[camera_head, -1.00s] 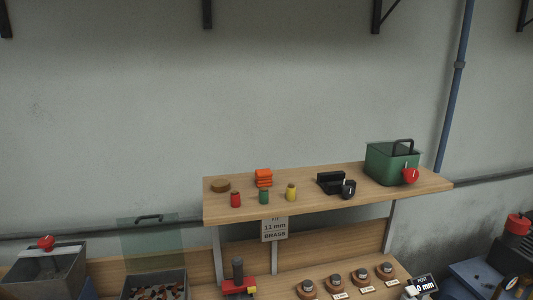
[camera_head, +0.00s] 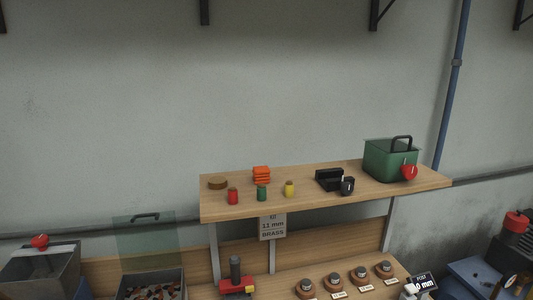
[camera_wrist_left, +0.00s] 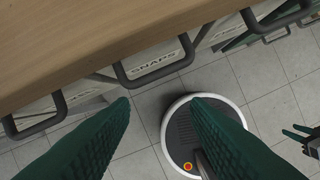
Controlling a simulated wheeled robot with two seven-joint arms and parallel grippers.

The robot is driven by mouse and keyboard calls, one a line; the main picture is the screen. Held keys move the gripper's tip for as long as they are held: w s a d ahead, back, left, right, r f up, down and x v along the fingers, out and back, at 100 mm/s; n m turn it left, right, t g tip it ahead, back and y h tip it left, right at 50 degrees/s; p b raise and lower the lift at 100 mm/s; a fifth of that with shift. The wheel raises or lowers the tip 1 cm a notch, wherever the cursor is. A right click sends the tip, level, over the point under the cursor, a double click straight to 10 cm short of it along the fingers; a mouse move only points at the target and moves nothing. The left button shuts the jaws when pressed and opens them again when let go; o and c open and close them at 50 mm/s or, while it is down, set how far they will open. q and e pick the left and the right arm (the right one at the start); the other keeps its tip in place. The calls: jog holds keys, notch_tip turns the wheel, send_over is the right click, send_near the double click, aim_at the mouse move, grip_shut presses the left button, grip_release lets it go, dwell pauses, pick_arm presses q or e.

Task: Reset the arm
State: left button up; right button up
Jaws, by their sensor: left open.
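My left gripper (camera_wrist_left: 160,112) shows in the left wrist view as two green ribbed fingers, spread apart with nothing between them. It hangs over the floor beside the edge of a wooden bench (camera_wrist_left: 90,35). Neither gripper shows in the head view. A dark gripper-like part (camera_wrist_left: 305,140) shows at the right edge of the left wrist view; I cannot tell what it is.
The wooden shelf (camera_head: 310,199) carries small coloured containers, a black device (camera_head: 328,179) and a green box (camera_head: 390,160). Below are several round pieces, a red tool (camera_head: 236,285) and bins (camera_head: 40,270). Black handles (camera_wrist_left: 155,65) stick out from the bench front.

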pick_arm(q)
jog(key=s+a+f+g+b, duration=0.15)
jog(key=s+f, duration=0.35)
jog(key=f, duration=1)
jog(key=s+f+b, duration=0.3)
jog(key=s+f, duration=0.2)
jog(key=f, duration=1)
jog(key=s+a+f+b, duration=0.1)
jog(key=s+f, duration=0.6)
jog(key=s, duration=0.2)
jog(key=shift+s+a+f, duration=0.25)
jog(key=shift+a, duration=0.1)
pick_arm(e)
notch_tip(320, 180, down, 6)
pick_arm(q)
jog(key=shift+g, duration=0.25)
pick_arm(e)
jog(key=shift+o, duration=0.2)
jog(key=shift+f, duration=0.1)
